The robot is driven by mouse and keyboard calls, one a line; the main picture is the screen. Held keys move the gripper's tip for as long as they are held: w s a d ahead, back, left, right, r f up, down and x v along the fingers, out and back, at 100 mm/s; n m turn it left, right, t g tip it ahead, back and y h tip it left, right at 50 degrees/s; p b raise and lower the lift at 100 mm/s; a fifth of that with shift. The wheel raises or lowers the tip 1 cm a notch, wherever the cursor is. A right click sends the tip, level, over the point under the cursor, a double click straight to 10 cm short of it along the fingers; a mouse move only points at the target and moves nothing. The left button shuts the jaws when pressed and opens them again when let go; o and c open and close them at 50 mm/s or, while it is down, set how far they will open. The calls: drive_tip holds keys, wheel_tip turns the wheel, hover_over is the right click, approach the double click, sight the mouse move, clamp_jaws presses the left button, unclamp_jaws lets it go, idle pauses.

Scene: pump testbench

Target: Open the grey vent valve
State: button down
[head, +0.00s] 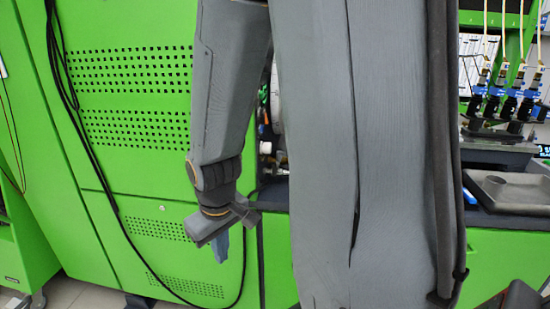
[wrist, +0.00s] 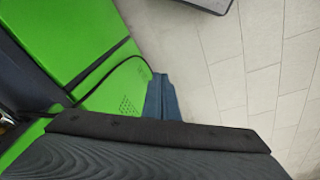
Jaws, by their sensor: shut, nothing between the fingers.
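I cannot make out the grey vent valve in either view; my own arm and column cover the middle of the head view. My gripper (head: 221,246) hangs low, with its blue fingers pointing down, in front of the green cabinet. The fingers are together and hold nothing. In the wrist view the blue fingers (wrist: 162,100) also lie close together, above the floor and the edge of green panels. A few white and metal fittings (head: 266,148) show partly between my arm links; I cannot tell what they are.
The green cabinet (head: 130,165) with perforated vents fills the left, and a black cable (head: 88,150) hangs across it. At the right are several injector-like parts with blue connectors (head: 511,103) and a grey tray (head: 510,190). Tiled floor (wrist: 250,65) lies clear below the gripper.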

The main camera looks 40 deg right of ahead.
drive_tip(key=w+d+f+n+t+h+p, duration=0.1)
drive_tip(key=w+d+n+t, duration=0.3)
drive_tip(key=d, duration=0.5)
drive_tip(key=w+d+f+n+t+h+p, duration=0.1)
drive_tip(key=w+d+n+t, duration=0.35)
drive_tip(key=d, duration=0.35)
drive_tip(key=s+d+r+n+t+h+p, duration=0.2)
drive_tip(key=s+d+r+t, duration=0.4)
drive_tip(key=d, duration=0.4)
drive_tip(key=shift+s+r+n+h, duration=0.25)
drive_tip(key=shift+r+n+h, duration=0.4)
drive_tip(key=shift+n+h, duration=0.3)
drive_tip(key=shift+w, duration=0.1)
